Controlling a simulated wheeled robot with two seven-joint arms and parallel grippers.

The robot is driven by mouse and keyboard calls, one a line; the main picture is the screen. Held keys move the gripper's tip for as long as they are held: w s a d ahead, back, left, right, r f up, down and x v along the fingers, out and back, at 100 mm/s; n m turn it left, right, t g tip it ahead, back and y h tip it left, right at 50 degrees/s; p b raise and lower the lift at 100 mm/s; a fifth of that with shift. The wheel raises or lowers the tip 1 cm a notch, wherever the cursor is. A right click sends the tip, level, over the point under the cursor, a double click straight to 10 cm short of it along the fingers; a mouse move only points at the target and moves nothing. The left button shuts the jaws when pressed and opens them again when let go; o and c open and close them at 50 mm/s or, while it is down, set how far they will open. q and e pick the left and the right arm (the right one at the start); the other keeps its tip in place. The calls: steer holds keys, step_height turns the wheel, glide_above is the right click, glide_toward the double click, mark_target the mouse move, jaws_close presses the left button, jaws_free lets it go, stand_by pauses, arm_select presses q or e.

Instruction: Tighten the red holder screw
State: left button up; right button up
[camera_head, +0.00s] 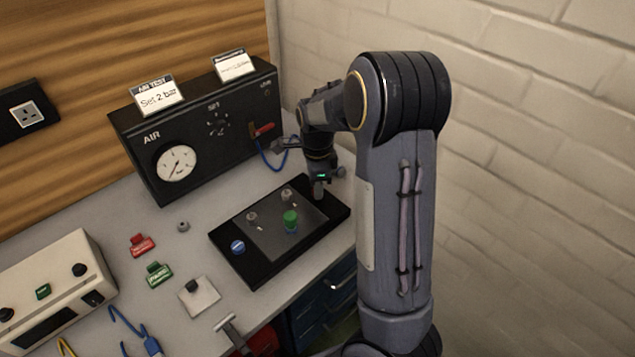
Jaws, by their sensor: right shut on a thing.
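A black fixture plate (257,272) with a grey middle lies on the bench. A green cylinder (290,221) stands upright on it, between small grey knobs, one being the far knob (286,195). A blue screw (238,247) is at the plate's near left end. My right gripper (318,190) points down over the plate's far right end, opposite the blue screw. It is shut, low at the plate. No red screw head shows there; the jaws seem to hide the red holder screw between them. My left gripper is not in view.
A black air box (210,155) with gauge and red lever (263,131) stands behind the plate, a blue hose (272,162) near my wrist. Red (142,245) and green tags (159,274), a white pad (199,297) and a cream box (50,285) are left. A brick wall is at right.

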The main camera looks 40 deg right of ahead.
steer(key=shift+w+d+r, duration=0.1)
steer(key=shift+w+r, duration=0.1)
steer(key=o, duration=0.8)
steer(key=shift+o, duration=1)
steer(key=shift+s+f, duration=0.1)
steer(key=shift+s, duration=0.05)
step_height(320, 180, up, 8)
steer(key=shift+f, duration=0.1)
